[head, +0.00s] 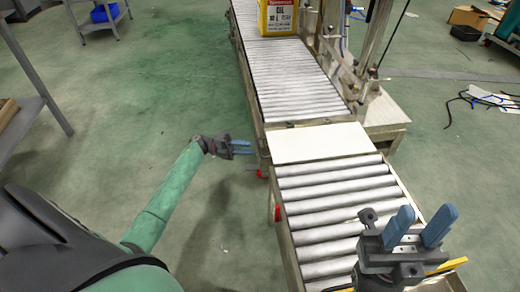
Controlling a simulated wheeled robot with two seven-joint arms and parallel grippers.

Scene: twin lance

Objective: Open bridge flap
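The bridge flap looks to be the flat white plate (322,143) between the far roller section and the near roller section. It lies level across the gap. My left gripper (250,148) is beside the conveyor's left side, below and left of the plate. Its two blue fingers show a narrow gap and nothing is seen between them; their tips are close to the frame, and I cannot tell whether they touch it. My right gripper (418,225) is over the right side of the near rollers, fingers apart and empty, away from the plate.
The near rollers (335,205) and far rollers (285,80) are bare, except for a yellow container (278,17) at the far end. A metal frame (370,50) stands to the right. Cables (480,97) lie on the right floor. Green floor at left is open.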

